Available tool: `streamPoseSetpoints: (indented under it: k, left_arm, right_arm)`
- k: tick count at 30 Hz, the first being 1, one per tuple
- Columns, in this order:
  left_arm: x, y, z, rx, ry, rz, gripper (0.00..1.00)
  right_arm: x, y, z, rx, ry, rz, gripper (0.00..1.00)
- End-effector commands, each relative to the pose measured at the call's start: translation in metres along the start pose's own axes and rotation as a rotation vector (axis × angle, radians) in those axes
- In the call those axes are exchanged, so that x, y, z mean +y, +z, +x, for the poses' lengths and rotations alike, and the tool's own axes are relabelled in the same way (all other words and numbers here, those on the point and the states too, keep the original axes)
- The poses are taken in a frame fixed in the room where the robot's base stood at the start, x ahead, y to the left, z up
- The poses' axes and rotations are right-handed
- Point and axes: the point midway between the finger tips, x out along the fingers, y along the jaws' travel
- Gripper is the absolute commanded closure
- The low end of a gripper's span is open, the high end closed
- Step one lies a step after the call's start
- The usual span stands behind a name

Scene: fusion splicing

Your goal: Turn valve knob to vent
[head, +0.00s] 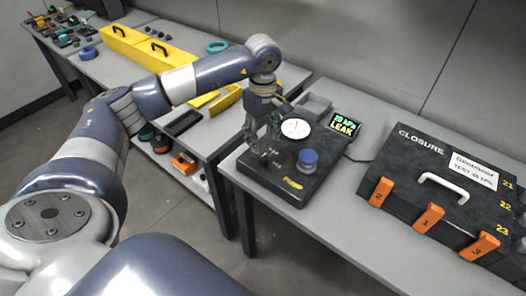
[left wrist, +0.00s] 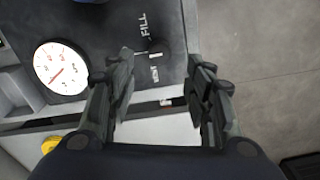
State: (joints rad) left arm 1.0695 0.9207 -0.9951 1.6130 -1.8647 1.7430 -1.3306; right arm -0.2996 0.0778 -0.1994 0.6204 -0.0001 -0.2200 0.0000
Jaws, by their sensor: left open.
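A black test panel (head: 285,188) lies on the table in the head view. My left gripper (head: 262,148) hangs pointing down over its left part, open. In the left wrist view the open fingers (left wrist: 162,62) stand on either side of a small dark valve knob (left wrist: 160,47), apart from it as far as I can tell. The knob is hard to make out against the black panel. A white FILL label (left wrist: 145,24) and a second white label, probably VENT (left wrist: 155,73), sit near it. A small white mark lies between the labels. My right gripper is not in view.
On the panel are a round white gauge (head: 296,128) and a blue knob (head: 308,160). A small display (head: 345,124) behind reads LEAK. A black closure case (head: 440,190) with orange latches stands to the right. A gap of floor lies left of this table.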

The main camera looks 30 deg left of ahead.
Motion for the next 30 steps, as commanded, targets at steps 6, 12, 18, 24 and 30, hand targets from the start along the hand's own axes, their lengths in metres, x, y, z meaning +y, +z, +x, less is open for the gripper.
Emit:
streamPoseSetpoints:
  k: [6, 12, 18, 24, 30]
  left_arm:
    - [-0.001, 0.001, 0.042, -0.003, -0.004, -0.001, 0.53]
    - [0.000, 0.001, 0.067, -0.003, -0.001, 0.000, 0.53]
    - [0.001, 0.001, 0.074, -0.003, 0.002, 0.000, 0.53]
    - [0.001, 0.001, 0.074, -0.003, 0.002, 0.000, 0.55]
    - [0.001, 0.001, 0.074, -0.003, 0.002, 0.000, 0.98]
  right_arm:
    - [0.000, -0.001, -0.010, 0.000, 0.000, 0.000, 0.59]
    - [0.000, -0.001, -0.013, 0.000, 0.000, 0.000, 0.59]
    - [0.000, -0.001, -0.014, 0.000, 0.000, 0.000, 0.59]
    - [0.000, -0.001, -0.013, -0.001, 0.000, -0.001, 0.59]
    - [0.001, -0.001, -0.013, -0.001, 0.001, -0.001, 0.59]
